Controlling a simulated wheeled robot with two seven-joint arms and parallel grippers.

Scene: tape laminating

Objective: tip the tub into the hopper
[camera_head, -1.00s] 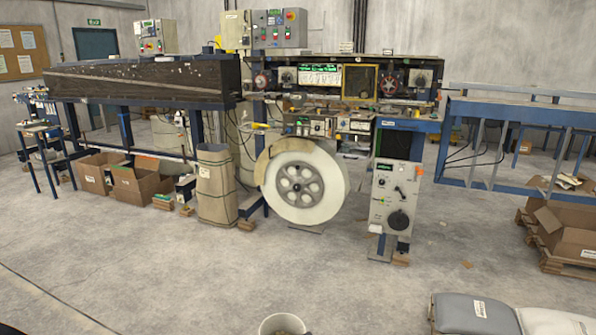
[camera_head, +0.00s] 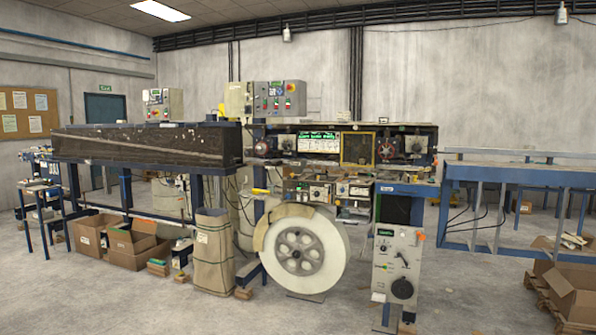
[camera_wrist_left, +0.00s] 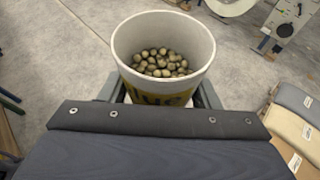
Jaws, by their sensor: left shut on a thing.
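A white tub (camera_wrist_left: 163,100) with a yellow band and dark lettering is in the left wrist view. It is open at the top and holds many small round brownish pieces, well below the rim. My left gripper (camera_wrist_left: 160,97) is shut on the tub, with dark finger parts showing at both sides of it. The tub looks about upright. Neither the tub nor my grippers show in the head view. I cannot pick out with certainty which part is the hopper.
A taping machine with a large white wheel (camera_head: 305,255) and a grey control box (camera_head: 398,262) stands ahead. A long dark trough (camera_head: 150,145) is left of it. Cardboard boxes (camera_head: 138,243) lie beneath. Sacks (camera_wrist_left: 296,108) lie at the right in the wrist view.

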